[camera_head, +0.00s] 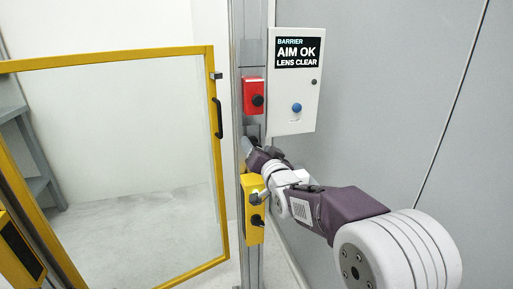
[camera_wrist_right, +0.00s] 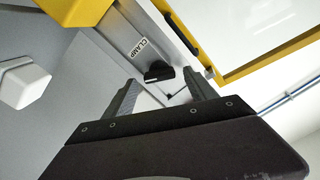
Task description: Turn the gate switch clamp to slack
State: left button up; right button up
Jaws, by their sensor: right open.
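The clamp switch shows in the right wrist view as a small black knob (camera_wrist_right: 158,72) on a grey post, beside a white label reading CLAMP (camera_wrist_right: 144,47). My right gripper (camera_wrist_right: 162,83) is open, its two fingers apart, with the knob showing in the gap between the fingertips. I cannot tell whether the fingers touch it. In the head view my right gripper (camera_head: 249,146) is at the post, below the red box, and the knob is largely hidden there. My left gripper is not in view.
The grey post (camera_head: 236,75) carries a red box (camera_head: 252,91) with a black knob and a yellow box (camera_head: 250,234) below. A white panel (camera_head: 309,117) reads BARRIER AIM OK LENS CLEAR. The yellow-framed gate (camera_head: 120,55), with a black handle (camera_head: 218,118), stands left.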

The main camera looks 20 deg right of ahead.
jog(key=shift+w, duration=0.7)
jog(key=c, duration=1.4)
jog(key=n+b, duration=0.2)
jog(key=n, duration=0.2)
jog(key=shift+a, duration=0.1)
jog(key=n+b, duration=0.1)
jog(key=n, duration=0.3)
jog(key=shift+a+f+n+b, duration=0.1)
jog(key=shift+n+b, duration=0.2)
jog(key=shift+b, duration=0.1)
jog(key=shift+a+n+b, duration=0.1)
jog(key=shift+n+b, duration=1.55)
jog(key=shift+n, duration=2.85)
